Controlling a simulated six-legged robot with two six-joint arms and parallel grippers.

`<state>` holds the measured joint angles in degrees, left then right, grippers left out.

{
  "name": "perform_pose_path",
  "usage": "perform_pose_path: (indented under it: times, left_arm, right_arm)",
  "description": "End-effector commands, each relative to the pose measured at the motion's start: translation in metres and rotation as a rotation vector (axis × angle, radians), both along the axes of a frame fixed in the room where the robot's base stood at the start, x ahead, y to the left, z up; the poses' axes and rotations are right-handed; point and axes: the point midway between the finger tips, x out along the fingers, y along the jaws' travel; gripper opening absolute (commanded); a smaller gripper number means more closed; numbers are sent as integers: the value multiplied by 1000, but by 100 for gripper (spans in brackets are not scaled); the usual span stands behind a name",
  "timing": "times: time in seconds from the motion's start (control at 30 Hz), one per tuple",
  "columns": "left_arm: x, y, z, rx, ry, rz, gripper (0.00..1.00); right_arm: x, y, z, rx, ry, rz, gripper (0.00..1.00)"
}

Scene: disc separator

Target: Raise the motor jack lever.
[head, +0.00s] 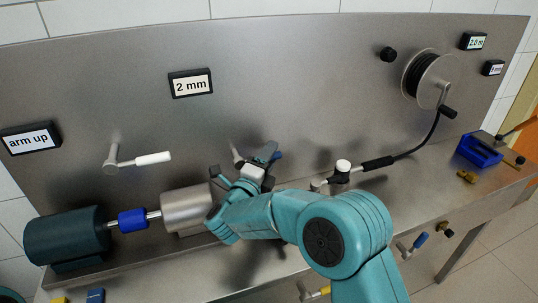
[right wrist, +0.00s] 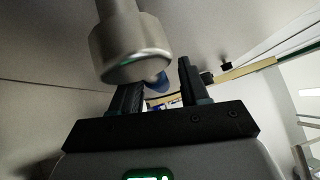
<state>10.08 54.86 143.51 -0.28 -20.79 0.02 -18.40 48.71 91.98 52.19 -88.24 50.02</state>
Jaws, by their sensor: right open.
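No label in view reads motor jack, so I cannot tell for sure which lever is named. A lever with a metal pivot (head: 236,152) and a blue tip (head: 277,155) sits on the back panel, partly hidden by my right gripper (head: 262,168). My right gripper is open beside it. In the right wrist view, a metal knob (right wrist: 130,48) is close to the camera, and a blue end (right wrist: 157,82) shows between the fingers; I cannot tell whether they touch it. A white-handled lever (head: 152,159) lies about level above the dark motor (head: 68,237). My left gripper is out of view.
A metal cylinder (head: 187,208) joins the motor by a blue coupling (head: 132,220). Signs read "arm up" (head: 31,138) and "2 mm" (head: 191,83). A hose reel (head: 430,78), a white-capped valve (head: 343,166) and a blue tray (head: 479,151) stand to the right. A blue-handled lever (head: 420,241) is at the front.

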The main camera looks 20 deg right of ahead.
Motion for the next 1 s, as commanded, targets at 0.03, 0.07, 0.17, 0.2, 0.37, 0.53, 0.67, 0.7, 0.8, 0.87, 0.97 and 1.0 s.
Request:
perform_pose_path:
  times: [0.03,0.07,0.17,0.2,0.37,0.53,0.67,0.7,0.8,0.87,0.97,1.0]
  left_arm:
    - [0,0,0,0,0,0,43]
    - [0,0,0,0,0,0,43]
    - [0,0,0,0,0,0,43]
    - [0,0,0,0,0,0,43]
    - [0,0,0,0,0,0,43]
    - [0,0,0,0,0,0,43]
    - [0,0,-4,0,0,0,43]
    - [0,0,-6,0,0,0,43]
    - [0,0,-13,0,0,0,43]
    - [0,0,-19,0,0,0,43]
    - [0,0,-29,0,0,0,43]
    - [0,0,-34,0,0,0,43]
  right_arm:
    - [1,-1,0,0,1,0,45]
    - [1,-1,0,0,1,0,45]
    - [1,-1,-1,0,1,0,45]
    - [1,-1,-1,1,1,0,45]
    - [1,-1,0,1,1,0,0]
    - [1,-1,-1,2,1,-1,0]
    - [1,-1,-3,17,1,-1,0]
    - [1,-1,-4,28,1,-1,0]
    - [0,-1,-8,65,-1,-1,0]
    - [0,-1,-11,97,1,-1,0]
    - [0,0,-17,166,2,-2,0]
    - [0,1,-19,199,3,-1,0]
